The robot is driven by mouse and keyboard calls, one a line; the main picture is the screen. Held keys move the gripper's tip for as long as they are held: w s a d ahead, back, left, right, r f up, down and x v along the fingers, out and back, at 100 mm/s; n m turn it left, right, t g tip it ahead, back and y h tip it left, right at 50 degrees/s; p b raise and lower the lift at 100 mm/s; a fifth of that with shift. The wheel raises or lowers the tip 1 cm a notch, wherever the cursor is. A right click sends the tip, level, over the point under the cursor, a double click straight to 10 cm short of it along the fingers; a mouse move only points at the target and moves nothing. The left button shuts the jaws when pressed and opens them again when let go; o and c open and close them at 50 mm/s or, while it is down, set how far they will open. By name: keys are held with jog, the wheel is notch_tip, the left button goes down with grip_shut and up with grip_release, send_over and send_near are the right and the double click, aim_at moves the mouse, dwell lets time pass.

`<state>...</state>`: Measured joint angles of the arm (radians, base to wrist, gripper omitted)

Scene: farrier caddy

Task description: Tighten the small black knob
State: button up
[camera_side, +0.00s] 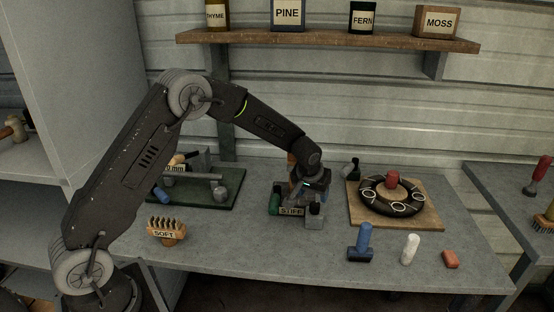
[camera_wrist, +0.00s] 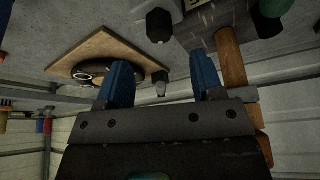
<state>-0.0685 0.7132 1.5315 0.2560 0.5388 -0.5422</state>
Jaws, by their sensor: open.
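A small black knob (camera_side: 314,208) sits on the grey block beside the label reading STIFF (camera_side: 291,211) in the side view. A dark faceted knob, apparently the same one, shows at the top of the wrist view (camera_wrist: 160,24). My gripper (camera_side: 309,190) is close above this fixture in the side view. In the wrist view its two blue fingers (camera_wrist: 163,76) are spread wide with nothing held between them. The knob appears beyond the fingertips, apart from them. The gripper partly hides the fixture in the side view.
A green cylinder (camera_side: 274,204) is left of the label. A wooden board (camera_side: 424,216) with a black ring and red knob stands right, a small dark bottle (camera_side: 351,167) behind.

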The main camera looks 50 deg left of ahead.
jog(key=s+d+r+m+h, duration=0.1)
jog(key=s+d+r+m, duration=0.2)
jog(key=s+r, duration=1.2)
jog(key=shift+s+d+r+t, duration=0.15)
jog(key=shift+s+r+t, duration=0.2)
jog(key=shift+r, duration=1)
jog(key=s+d+r+m, duration=0.1)
jog(key=s, duration=0.8)
jog(key=s+d, duration=0.2)
jog(key=s, duration=0.8)
jog(key=shift+s+r+m+t+h, duration=0.15)
jog(key=shift+r+m+t+h, duration=0.2)
jog(key=shift+r+m+h, duration=0.05)
